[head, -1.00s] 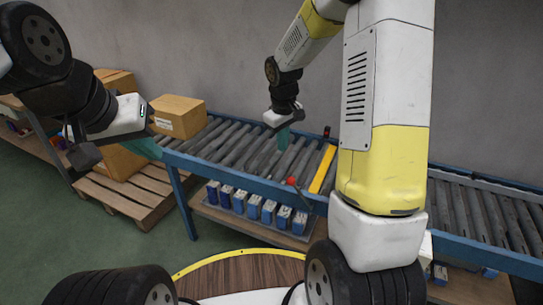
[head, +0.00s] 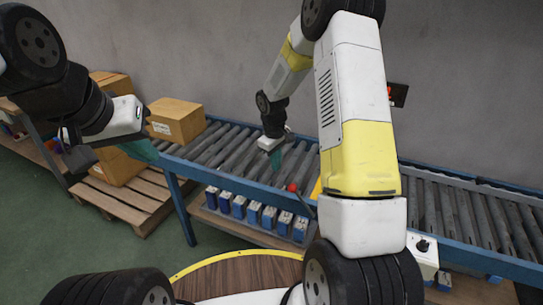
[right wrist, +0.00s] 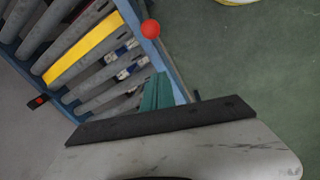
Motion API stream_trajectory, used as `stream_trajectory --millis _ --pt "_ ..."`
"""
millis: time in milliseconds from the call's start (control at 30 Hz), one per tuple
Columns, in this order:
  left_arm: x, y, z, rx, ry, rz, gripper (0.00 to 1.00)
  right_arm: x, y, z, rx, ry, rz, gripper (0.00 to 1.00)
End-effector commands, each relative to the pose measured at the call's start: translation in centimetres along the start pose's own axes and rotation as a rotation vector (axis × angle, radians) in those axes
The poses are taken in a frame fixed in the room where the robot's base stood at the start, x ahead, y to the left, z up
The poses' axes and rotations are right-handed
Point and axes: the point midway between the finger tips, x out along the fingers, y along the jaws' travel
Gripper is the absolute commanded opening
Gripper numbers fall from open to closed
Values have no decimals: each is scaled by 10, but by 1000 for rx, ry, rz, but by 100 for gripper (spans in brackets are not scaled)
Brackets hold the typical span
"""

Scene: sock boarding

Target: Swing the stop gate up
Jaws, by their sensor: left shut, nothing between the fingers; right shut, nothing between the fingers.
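The stop gate is a yellow bar lying flat across the rollers, seen clearly in the right wrist view (right wrist: 85,48). In the head view only a sliver of the gate (head: 316,188) shows beside my right arm. Its red ball knob (head: 292,187) stands at the near rail and also shows in the right wrist view (right wrist: 150,29). My right gripper (head: 276,158) is shut and empty over the rollers, left of the knob and apart from it. Its teal fingers also show in the right wrist view (right wrist: 157,92). My left gripper (head: 145,150) is shut and empty near the conveyor's left end.
The roller conveyor (head: 250,182) has blue side rails. Blue-and-white boxes (head: 254,213) line the shelf below. A cardboard box (head: 176,120) sits at the left end, near a wooden pallet (head: 125,203). A white control box (head: 424,250) stands right of my right arm.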

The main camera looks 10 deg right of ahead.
Motion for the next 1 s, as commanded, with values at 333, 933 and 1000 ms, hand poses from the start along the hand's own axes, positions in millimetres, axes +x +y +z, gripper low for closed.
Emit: stream_trajectory --millis 333,933,1000 --pt "0 0 0 0 0 0 0 76 -1 1 0 -4 -2 0" --pt "0 0 0 0 0 0 0 67 0 39 1 -1 0 0" --pt "0 0 0 0 0 0 0 67 0 38 1 -1 0 0"
